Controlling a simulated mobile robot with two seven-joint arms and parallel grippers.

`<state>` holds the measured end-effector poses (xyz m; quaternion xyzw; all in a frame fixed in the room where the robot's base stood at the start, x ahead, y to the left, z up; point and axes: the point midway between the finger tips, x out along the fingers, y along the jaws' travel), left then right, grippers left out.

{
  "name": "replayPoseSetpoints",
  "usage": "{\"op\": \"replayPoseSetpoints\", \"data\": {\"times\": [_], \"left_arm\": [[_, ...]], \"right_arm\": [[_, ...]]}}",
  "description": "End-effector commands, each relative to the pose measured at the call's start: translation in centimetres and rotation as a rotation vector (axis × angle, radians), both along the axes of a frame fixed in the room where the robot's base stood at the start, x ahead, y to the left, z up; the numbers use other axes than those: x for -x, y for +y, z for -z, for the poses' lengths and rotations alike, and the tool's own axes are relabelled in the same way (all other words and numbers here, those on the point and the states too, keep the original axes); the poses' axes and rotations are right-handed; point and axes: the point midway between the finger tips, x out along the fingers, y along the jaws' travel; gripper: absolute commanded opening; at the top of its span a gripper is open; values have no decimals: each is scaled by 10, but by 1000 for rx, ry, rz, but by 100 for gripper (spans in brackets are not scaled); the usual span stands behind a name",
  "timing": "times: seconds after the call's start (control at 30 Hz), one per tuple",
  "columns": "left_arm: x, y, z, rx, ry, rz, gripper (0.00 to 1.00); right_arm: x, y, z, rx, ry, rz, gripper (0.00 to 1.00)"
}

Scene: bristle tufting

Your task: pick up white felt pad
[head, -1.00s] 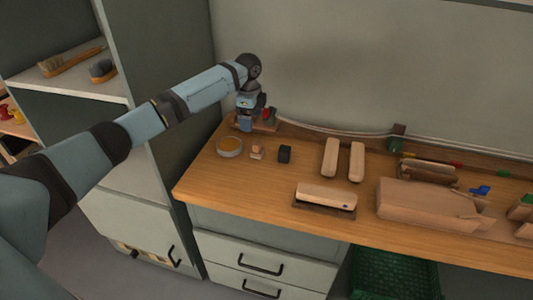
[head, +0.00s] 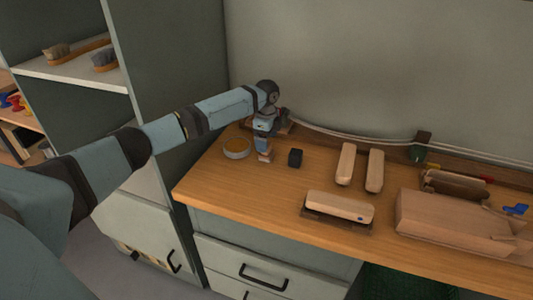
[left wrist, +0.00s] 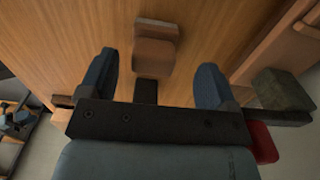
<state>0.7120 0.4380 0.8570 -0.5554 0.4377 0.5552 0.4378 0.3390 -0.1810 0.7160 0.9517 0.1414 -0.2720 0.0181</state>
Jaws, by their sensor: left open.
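I see no pad that is clearly white. A small pale brown block in two parts (left wrist: 154,48) lies on the bench between and ahead of my left fingers in the left wrist view. It also shows as a small pinkish block (head: 264,157) in the head view, directly under the gripper and partly hidden by it. I cannot tell if it is the felt pad. My left gripper (head: 264,144) is open and empty just above the block. Its two blue fingers (left wrist: 154,84) stand apart, pointing down at the bench. My right gripper is not in view.
A round tin with amber contents (head: 236,148) stands just left of the block, and a black block (head: 295,158) just right. Two pale wooden bars (head: 345,163), a brush block (head: 338,206) and a large wooden block (head: 450,222) lie further right. Cabinet shelves (head: 75,71) stand left.

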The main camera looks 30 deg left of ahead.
Motion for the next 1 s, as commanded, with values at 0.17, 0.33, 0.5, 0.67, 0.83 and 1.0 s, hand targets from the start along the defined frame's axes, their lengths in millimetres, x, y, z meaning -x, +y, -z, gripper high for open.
{"op": "replayPoseSetpoints", "data": {"times": [0.17, 0.33, 0.5, 0.67, 0.83, 1.0], "left_arm": [[5, -3, 22, -1, 2, 1, 83], [7, -4, 47, -1, 2, -1, 83], [7, -4, 50, 0, 0, 0, 83], [7, -4, 50, 0, 0, 0, 67], [7, -4, 50, 0, 0, 0, 29], [7, -4, 50, 0, 0, 0, 29]], "right_arm": [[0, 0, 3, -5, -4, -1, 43], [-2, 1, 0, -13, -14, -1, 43], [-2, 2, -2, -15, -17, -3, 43], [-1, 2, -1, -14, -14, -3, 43], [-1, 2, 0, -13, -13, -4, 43], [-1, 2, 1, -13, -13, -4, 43]]}}
